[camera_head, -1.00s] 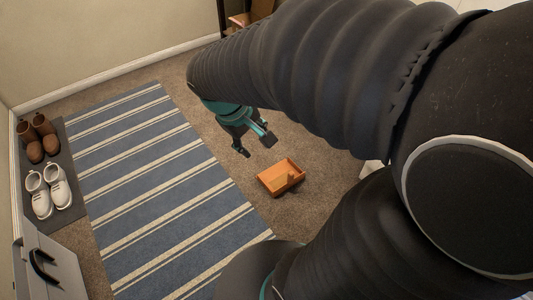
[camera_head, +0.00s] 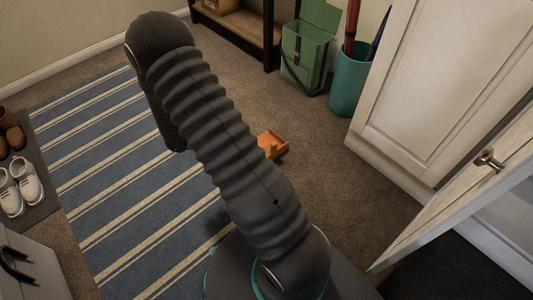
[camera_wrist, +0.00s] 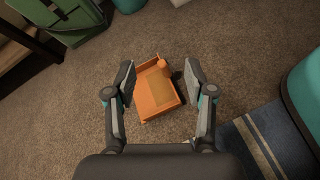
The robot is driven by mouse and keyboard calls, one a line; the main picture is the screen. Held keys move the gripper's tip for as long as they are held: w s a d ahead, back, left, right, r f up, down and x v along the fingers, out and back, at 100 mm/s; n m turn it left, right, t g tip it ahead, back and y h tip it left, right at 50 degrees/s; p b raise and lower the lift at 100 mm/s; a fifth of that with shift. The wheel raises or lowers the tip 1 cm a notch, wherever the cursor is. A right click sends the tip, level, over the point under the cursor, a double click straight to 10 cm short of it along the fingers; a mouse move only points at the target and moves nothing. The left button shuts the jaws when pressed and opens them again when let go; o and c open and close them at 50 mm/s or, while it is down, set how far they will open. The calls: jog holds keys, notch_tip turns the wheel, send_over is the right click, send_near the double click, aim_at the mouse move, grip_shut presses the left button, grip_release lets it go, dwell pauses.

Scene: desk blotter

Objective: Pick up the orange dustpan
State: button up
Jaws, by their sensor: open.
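The orange dustpan (camera_wrist: 154,94) lies on the brown carpet, and in the wrist view it sits between and beyond the two fingers of my gripper (camera_wrist: 159,84). My gripper is open with nothing between its fingertips that I can see held. I cannot tell the exact height of the fingers above the dustpan. In the head view the dustpan (camera_head: 272,144) is partly hidden behind my arm, and my gripper is hidden there. A short stub, likely its handle, shows at the dustpan's upper edge in the wrist view.
A blue striped rug (camera_head: 110,170) lies left of the dustpan. A green bag (camera_head: 308,55), a teal bin (camera_head: 349,80), a dark shelf (camera_head: 238,25) and a white cabinet (camera_head: 440,75) stand behind and right. Shoes (camera_head: 20,185) are at far left. Carpet around the dustpan is clear.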

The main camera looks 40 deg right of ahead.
notch_tip(320, 180, down, 17)
jog(key=n+t+h+b, duration=0.2)
jog(key=n+t, duration=0.1)
jog(key=n, duration=0.3)
send_near(271, 149)
jog(key=x, duration=0.4)
jog(key=shift+w+d+r+b, duration=0.1)
jog(key=shift+w+d+b, duration=0.1)
jog(key=shift+d+b, duration=0.2)
jog(key=x, duration=0.4)
jog(key=shift+s+d+b, duration=0.15)
jog(key=shift+s+b, duration=0.15)
jog(key=shift+w+d+f, duration=0.1)
jog(key=shift+d+f, duration=0.1)
jog(key=shift+d, duration=0.3)
grip_shut()
